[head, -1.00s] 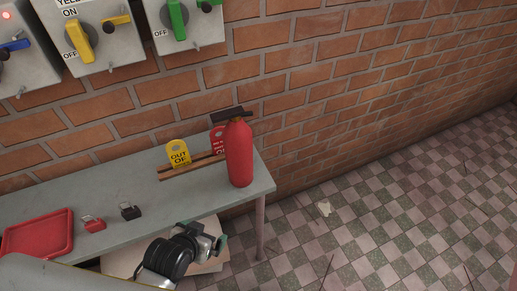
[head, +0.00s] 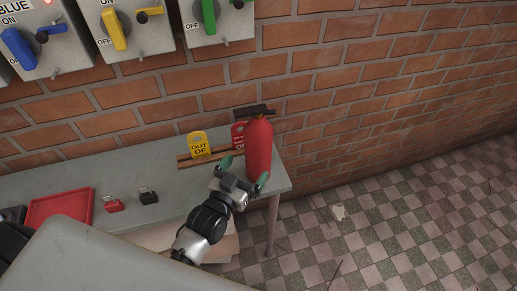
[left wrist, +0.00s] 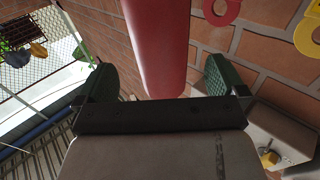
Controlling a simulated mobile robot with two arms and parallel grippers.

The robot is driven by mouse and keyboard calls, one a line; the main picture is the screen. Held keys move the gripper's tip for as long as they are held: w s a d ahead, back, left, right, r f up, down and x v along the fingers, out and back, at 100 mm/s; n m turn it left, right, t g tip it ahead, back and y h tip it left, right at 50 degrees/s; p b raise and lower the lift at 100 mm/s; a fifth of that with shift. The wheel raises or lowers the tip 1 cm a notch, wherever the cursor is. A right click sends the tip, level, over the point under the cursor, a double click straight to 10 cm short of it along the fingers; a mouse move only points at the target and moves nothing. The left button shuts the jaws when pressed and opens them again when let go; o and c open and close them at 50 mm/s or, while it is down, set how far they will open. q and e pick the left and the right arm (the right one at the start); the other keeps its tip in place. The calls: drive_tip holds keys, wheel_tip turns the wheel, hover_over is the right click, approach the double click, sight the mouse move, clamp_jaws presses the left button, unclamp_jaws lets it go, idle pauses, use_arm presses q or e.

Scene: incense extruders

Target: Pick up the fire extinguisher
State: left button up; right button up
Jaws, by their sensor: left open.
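The red fire extinguisher (head: 258,147) stands upright near the right end of the grey table, with a black handle on top. My left gripper (head: 244,173) is open just in front of the extinguisher's lower body, its green fingertips spread to either side. In the left wrist view the red cylinder (left wrist: 160,45) shows between the two green fingers of the left gripper (left wrist: 162,85). Whether the fingers touch it is hard to tell. My right gripper is not seen.
A wooden rack holds a yellow tag (head: 198,145) and a red tag (head: 238,135) left of the extinguisher. A red padlock (head: 114,206), a black padlock (head: 149,197) and a red tray (head: 88,205) lie on the table (head: 165,212). Switch boxes (head: 135,27) hang on the brick wall.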

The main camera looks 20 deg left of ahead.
sight(258, 148)
use_arm(q)
drive_tip(key=shift+w+d, duration=0.2)
drive_tip(key=shift+w, duration=0.8)
drive_tip(key=w, duration=0.1)
drive_tip(key=w+p, duration=0.1)
drive_tip(key=w, duration=0.1)
drive_tip(key=w+d, duration=0.1)
drive_tip(key=w, duration=0.1)
drive_tip(key=shift+r, duration=0.3)
drive_tip(key=shift+w, duration=0.15)
drive_tip(key=shift+c, duration=0.6)
drive_tip(key=c, duration=1.7)
drive_tip(key=shift+r+p, duration=0.2)
drive_tip(key=shift+p, duration=0.1)
